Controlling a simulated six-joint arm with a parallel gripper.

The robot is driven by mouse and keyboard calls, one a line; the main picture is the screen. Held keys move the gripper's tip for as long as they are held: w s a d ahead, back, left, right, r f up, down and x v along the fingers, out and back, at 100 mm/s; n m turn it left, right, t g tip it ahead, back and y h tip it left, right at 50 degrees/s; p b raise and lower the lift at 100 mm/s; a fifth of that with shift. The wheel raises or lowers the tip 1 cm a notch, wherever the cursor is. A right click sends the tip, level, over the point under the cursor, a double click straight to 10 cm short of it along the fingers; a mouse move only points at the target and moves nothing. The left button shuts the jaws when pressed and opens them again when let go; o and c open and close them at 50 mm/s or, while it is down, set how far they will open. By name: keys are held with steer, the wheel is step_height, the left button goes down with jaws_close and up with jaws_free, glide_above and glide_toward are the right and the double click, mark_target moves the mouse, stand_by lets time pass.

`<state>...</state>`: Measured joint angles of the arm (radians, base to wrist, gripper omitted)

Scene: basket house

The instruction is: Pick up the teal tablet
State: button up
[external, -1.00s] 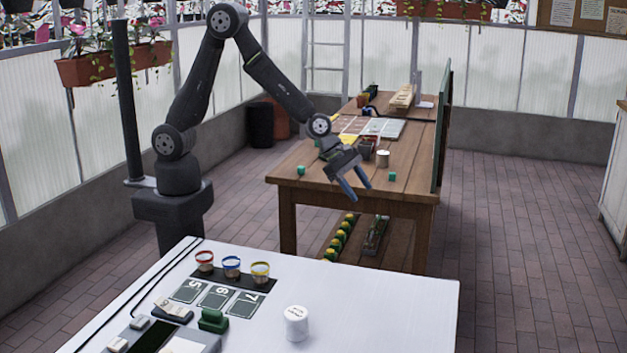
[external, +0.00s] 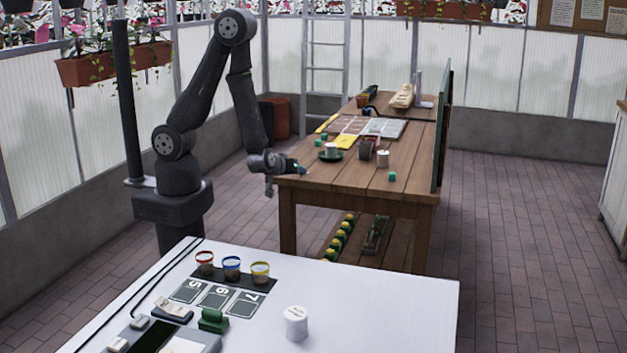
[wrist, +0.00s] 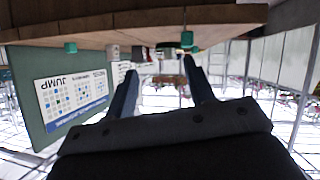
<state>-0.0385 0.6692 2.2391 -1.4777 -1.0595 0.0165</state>
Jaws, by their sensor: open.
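Small teal blocks lie on the wooden table; I see no flat teal tablet distinct from them. One teal block (external: 392,176) sits near the table's front right part. Another teal block (external: 317,142) sits farther back on the left. In the wrist view, which looks upside down, one teal block (wrist: 70,47) is left of the fingers and another teal block (wrist: 186,40) is close beyond the right fingertip. My gripper (external: 290,172) is at the table's front left corner, roughly level with the top. Its fingers (wrist: 158,66) are open with nothing between them.
A green board (external: 441,125) edges the table's right side. A white table (external: 380,320) with small containers is in front.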

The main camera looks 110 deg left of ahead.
steer(key=shift+m+g+y, duration=0.5)
steer(key=shift+m+g, duration=0.2)
steer(key=s+a+f, duration=0.1)
steer(key=a, duration=0.2)
steer(key=s+a+f, duration=0.1)
steer(key=a, duration=0.3)
steer(key=s+a+f, duration=0.1)
steer(key=a, duration=0.3)
steer(key=shift+s+a+f, duration=0.1)
steer(key=shift+s, duration=0.15)
steer(key=shift+x, duration=3.05)
steer(key=shift+w, duration=0.2)
steer(key=c, duration=1)
